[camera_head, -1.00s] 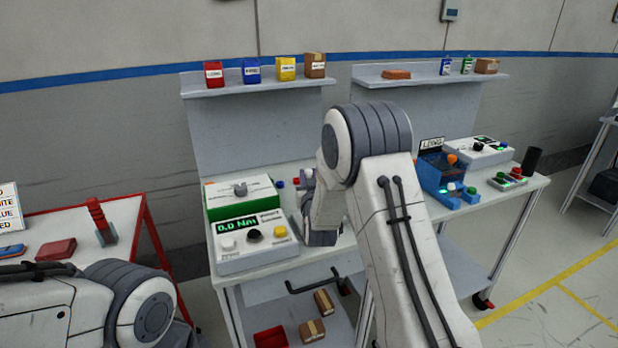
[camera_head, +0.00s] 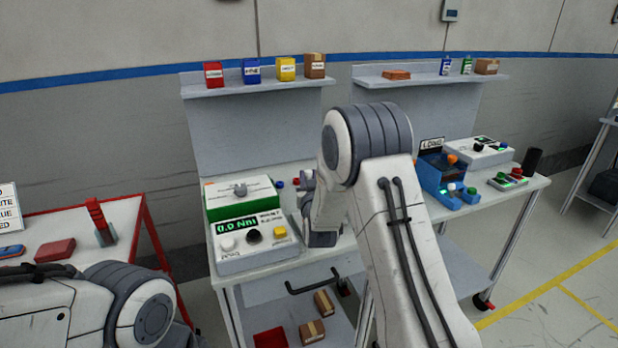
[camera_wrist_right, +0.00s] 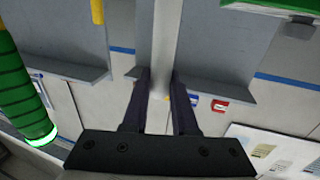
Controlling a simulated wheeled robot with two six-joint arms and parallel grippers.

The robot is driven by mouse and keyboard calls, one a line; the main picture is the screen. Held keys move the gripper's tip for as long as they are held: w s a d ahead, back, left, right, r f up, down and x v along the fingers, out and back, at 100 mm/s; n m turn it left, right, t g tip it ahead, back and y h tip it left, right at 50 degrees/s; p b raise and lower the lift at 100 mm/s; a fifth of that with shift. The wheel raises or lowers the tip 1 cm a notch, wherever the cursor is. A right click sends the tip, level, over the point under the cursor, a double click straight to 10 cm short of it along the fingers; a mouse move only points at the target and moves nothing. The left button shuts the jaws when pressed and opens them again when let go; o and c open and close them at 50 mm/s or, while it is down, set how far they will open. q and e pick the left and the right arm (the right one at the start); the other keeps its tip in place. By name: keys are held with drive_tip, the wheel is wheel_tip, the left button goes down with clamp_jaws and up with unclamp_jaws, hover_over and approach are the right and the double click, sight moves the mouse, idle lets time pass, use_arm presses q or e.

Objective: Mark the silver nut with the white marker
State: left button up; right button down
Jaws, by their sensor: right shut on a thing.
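My right gripper (camera_wrist_right: 162,73) shows two dark fingers in the right wrist view, closed on a pale, upright bar-like thing between them. It looks like the white marker (camera_wrist_right: 164,45), but it blends with the pale background. In the head view my right arm reaches over the middle bench, and its upper link hides part of the wrist and the fingers. I cannot make out the silver nut in either view. My left arm's elbow shows at lower left; its gripper is out of view.
The middle bench (camera_head: 284,262) carries a green-and-white torque tester (camera_head: 243,235) left of my right wrist. A blue fixture (camera_head: 446,180) stands on the bench to the right. A red-framed table (camera_head: 132,207) with a red-handled tool (camera_head: 98,220) is at left. Shelves (camera_head: 258,88) hold small boxes.

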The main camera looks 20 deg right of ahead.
drive_tip(key=shift+f, duration=0.2)
drive_tip(key=shift+r, duration=0.15)
idle(0.5)
drive_tip(key=shift+r+p, duration=1.2)
drive_tip(key=shift+r, duration=1.2)
